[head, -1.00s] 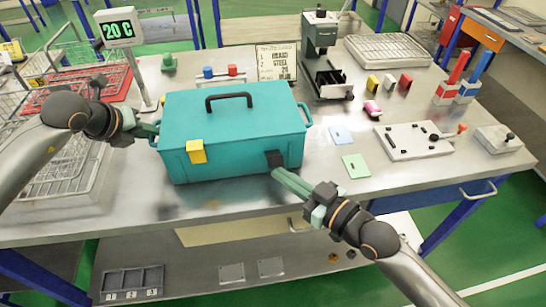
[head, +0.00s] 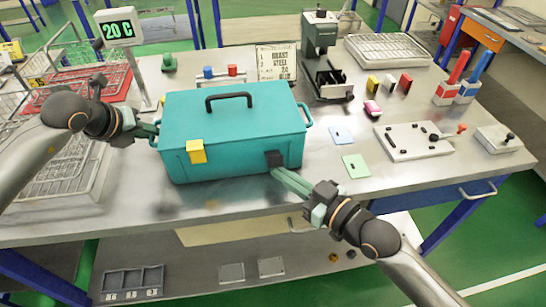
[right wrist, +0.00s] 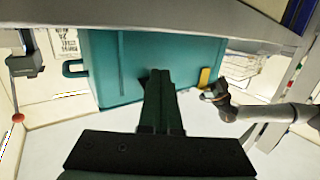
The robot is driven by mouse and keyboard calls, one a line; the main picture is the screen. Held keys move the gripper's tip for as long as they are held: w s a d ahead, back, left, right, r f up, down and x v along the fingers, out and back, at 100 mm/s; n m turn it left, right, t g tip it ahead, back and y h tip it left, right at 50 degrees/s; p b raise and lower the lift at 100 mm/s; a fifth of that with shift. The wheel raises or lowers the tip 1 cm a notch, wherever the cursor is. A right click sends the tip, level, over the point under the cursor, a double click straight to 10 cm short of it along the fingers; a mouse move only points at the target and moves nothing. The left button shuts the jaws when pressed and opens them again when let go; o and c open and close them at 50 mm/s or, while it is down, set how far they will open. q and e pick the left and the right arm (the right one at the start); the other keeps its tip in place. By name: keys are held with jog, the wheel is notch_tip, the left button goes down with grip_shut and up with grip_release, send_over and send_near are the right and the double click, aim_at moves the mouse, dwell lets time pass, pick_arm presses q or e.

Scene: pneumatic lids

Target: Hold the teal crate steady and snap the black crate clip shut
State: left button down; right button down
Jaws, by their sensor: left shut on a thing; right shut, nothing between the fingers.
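The teal crate (head: 228,135) stands closed on the steel bench, its black handle (head: 229,98) on the lid. Its front has a yellow clip (head: 196,151) on the left and the black crate clip (head: 273,158) on the right. My left gripper (head: 152,131) is shut on the crate's left side handle. My right gripper (head: 278,171) is shut and empty, its fingertips at the black clip, apparently touching it. In the right wrist view the crate (right wrist: 135,60) lies ahead of the shut fingers (right wrist: 160,80), which hide most of the clip. I cannot tell whether the clip is fully flat.
Wire baskets (head: 75,165) stand at the left behind my left arm. Right of the crate lie a blue card (head: 341,135), a green card (head: 355,166) and a white board with pegs (head: 413,141). The front strip of the bench is clear.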

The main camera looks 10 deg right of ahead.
jog(key=shift+w+r, duration=0.15)
jog(key=shift+r, duration=1.2)
dwell(1.2)
jog(key=shift+w+r, duration=0.25)
jog(key=shift+r, duration=0.25)
dwell(0.8)
jog(key=shift+w+r, duration=0.35)
jog(key=shift+w, duration=0.05)
dwell(0.8)
jog(key=shift+s, duration=0.15)
jog(key=shift+s, duration=2.4)
